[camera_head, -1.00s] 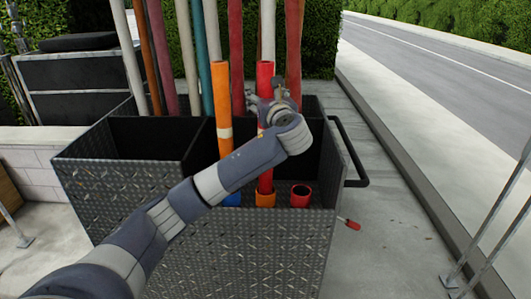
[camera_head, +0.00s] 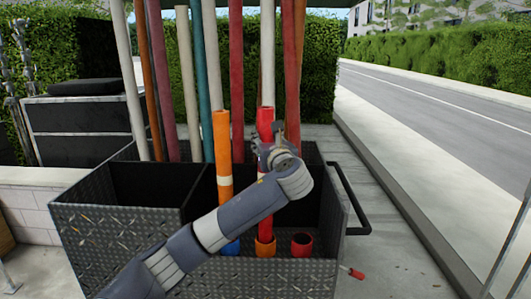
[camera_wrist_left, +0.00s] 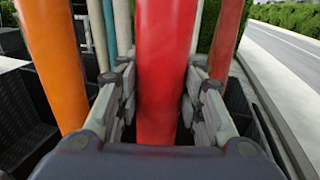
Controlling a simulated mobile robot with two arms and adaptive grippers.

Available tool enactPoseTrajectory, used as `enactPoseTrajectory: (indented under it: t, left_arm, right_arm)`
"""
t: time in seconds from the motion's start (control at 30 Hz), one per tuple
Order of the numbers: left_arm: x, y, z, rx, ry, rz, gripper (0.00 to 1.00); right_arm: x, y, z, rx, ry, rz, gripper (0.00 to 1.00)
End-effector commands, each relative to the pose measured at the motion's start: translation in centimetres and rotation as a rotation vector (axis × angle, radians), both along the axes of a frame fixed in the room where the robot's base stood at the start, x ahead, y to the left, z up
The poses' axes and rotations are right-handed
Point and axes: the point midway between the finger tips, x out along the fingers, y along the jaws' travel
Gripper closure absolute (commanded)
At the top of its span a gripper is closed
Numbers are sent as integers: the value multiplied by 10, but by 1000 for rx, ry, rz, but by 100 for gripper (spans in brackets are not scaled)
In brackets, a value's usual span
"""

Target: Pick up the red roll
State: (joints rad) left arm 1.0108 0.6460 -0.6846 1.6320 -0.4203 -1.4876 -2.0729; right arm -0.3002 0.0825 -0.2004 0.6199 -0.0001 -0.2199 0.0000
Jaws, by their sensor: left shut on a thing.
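The red roll (camera_head: 265,122) stands upright in the front of the dark metal bin (camera_head: 110,235), its lower end at an orange ring (camera_head: 265,248). My left gripper (camera_head: 267,150) is shut on the red roll at its upper part. In the left wrist view the red roll (camera_wrist_left: 162,60) runs between the two fingers, which press in from both sides. Part of the roll in the head view is hidden behind my left arm. My right gripper is not in view.
An orange roll (camera_head: 222,140) stands close left of the red one. A short red ring (camera_head: 302,244) is at the right. Several long poles (camera_head: 236,80) stand behind. A bar handle (camera_head: 352,200) sticks out at the bin's right side, beside open pavement.

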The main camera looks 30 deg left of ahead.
Motion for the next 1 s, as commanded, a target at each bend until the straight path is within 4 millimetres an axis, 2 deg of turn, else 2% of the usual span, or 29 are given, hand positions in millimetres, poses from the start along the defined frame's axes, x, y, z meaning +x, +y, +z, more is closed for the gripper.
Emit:
enactPoseTrajectory:
  t: [0.6, 0.8, 1.0]
  left_arm:
    - [-1, 0, 108, 0, -8, 1, 100]
    - [-1, 0, 138, 1, -6, 0, 100]
    - [0, 0, 160, 1, -5, 0, 100]
  right_arm:
    - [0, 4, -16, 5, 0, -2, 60]
    - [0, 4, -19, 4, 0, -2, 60]
    - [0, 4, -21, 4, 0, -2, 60]
